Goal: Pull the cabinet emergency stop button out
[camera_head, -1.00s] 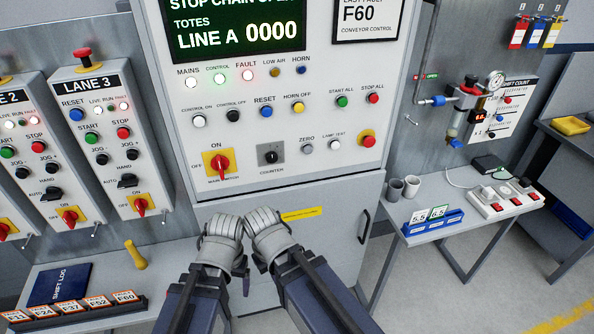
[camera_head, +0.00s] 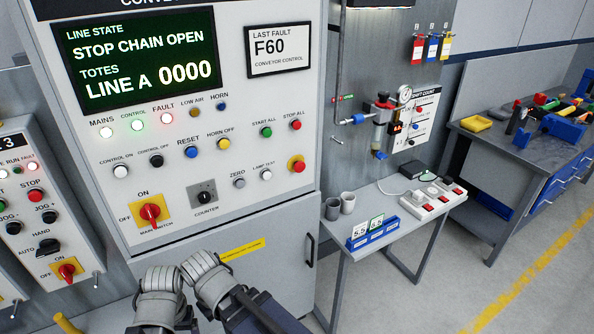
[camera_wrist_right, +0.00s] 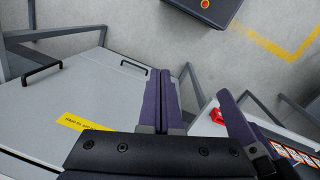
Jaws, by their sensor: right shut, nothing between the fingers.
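The cabinet emergency stop button (camera_head: 297,166) is a red mushroom head on a yellow ring, at the lower right of the cabinet panel in the head view. Whether it is pressed in or out is too small to tell. My left gripper (camera_head: 160,295) and my right gripper (camera_head: 203,275) are side by side low in front of the cabinet, well apart from the button, below and left of it in the picture. The right wrist view shows the right gripper (camera_wrist_right: 161,80) shut and empty. The left gripper's jaws cannot be made out. The button is not in the wrist view.
The grey cabinet (camera_head: 270,265) has a red main switch (camera_head: 150,211) on yellow and several other buttons. To the right, a small table (camera_head: 395,235) holds two cups, a blue rack and a power strip. Lane panels stand left. Floor at the right is open.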

